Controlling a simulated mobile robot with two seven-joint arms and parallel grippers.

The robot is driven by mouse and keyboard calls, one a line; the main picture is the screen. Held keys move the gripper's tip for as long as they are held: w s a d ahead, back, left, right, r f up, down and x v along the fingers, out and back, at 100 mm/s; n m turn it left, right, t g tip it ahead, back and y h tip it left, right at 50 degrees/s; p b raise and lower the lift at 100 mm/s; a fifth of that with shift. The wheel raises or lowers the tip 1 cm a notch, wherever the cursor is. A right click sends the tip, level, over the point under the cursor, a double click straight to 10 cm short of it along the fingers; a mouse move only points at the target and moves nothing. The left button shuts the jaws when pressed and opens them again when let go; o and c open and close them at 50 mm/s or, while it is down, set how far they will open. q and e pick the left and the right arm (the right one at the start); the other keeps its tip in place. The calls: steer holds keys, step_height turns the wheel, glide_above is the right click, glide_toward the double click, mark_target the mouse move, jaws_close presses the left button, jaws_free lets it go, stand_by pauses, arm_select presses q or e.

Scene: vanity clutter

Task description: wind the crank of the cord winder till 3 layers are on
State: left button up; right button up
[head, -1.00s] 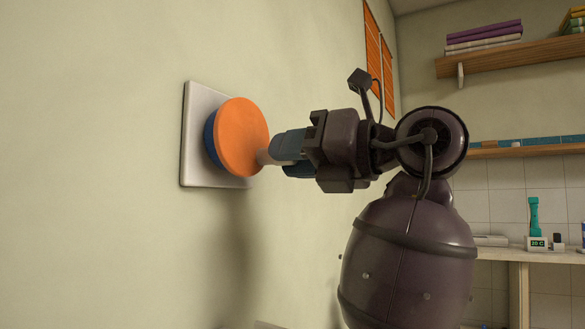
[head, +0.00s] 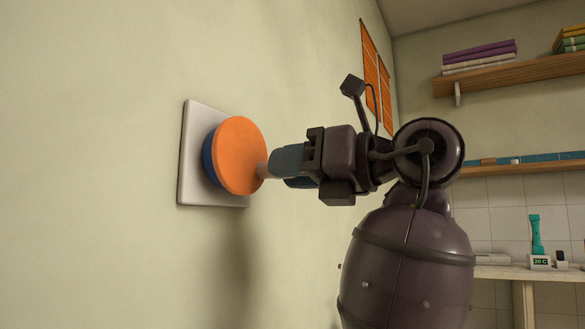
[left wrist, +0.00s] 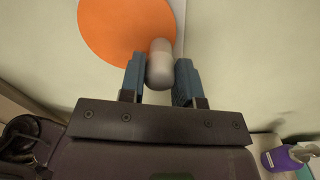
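The cord winder is on the wall at left in the head view: a pale square backplate (head: 190,150), a blue part (head: 208,160) behind, and an orange disc (head: 236,152) in front. A pale crank handle (head: 262,171) sticks out near the disc's right edge. My left gripper (head: 272,165) has its blue fingers at the handle. In the left wrist view the handle (left wrist: 160,62) sits between both fingertips, which appear to touch its sides. The orange disc (left wrist: 120,25) shows behind it. I cannot make out cord or layers. My right gripper is out of view.
A shelf (head: 510,75) with folded cloths (head: 480,57) is at upper right, with another shelf below it. A counter (head: 500,272) holds a teal bottle (head: 536,235) and a small display (head: 540,262). A purple bottle (left wrist: 280,160) shows in the left wrist view.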

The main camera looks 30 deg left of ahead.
arm_select(q)
steer(key=o, duration=0.4)
steer(key=w+d+p, duration=0.1)
steer(key=d, duration=0.9)
steer(key=shift+d+p, duration=0.4)
